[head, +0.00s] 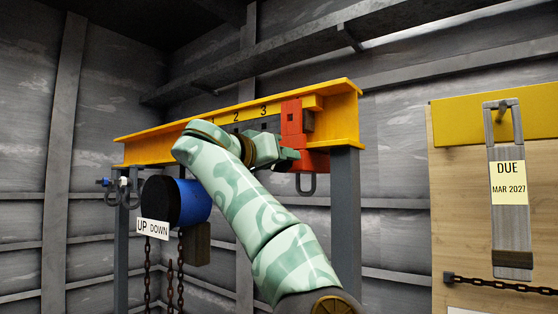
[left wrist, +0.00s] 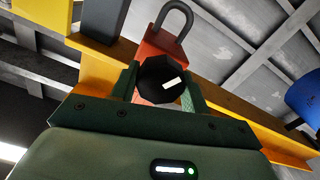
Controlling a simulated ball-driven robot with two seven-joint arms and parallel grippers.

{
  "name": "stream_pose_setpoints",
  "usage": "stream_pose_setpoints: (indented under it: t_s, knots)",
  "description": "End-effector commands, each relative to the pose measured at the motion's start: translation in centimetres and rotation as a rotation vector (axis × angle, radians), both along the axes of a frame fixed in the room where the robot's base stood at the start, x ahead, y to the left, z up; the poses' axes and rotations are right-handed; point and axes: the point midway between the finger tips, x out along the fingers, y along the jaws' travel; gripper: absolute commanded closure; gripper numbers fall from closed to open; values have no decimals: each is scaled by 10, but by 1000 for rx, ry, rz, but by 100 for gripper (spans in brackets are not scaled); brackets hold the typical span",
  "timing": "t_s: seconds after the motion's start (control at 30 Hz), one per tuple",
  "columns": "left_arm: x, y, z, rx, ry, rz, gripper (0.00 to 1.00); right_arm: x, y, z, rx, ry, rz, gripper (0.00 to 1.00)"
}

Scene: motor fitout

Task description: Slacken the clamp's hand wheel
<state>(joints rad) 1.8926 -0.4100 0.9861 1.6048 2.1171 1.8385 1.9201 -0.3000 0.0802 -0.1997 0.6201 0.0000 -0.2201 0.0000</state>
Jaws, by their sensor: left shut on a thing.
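The red clamp (head: 292,122) sits on the yellow beam, near its right end, with a dark loop hanging below it. In the left wrist view the red clamp (left wrist: 167,45) shows with its loop and a black hand wheel (left wrist: 158,76) bearing a white mark. My left gripper (head: 289,157) reaches the clamp's side. In the left wrist view my left gripper (left wrist: 162,90) has a finger on each side of the hand wheel and is shut on it. In the head view the gripper largely hides the wheel. My right gripper is in neither view.
The yellow beam (head: 345,112) carries numbers 1, 2, 3 and rests on grey posts. A blue hoist (head: 196,201) with chains and an UP/DOWN sign (head: 153,228) hangs left of my arm. A wooden board (head: 458,210) with a DUE tag (head: 508,182) stands at right.

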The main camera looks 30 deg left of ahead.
Motion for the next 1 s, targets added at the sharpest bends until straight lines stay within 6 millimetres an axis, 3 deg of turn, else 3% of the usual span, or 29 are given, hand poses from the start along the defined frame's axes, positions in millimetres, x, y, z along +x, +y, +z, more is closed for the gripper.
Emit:
stream_pose_setpoints:
  t_s: [0.3,0.33,0.4,0.77,0.87,1.0]
  knots:
    - [2,0,-4,-3,9,0,77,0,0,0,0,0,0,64]
    - [2,0,-4,-3,9,0,49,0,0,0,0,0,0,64]
    - [1,0,-4,-2,7,0,33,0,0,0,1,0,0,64]
    - [-5,1,-2,1,1,2,33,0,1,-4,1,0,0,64]
    - [-20,3,-4,0,0,3,33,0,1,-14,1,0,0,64]
    - [-55,5,-6,-2,-4,3,33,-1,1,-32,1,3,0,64]
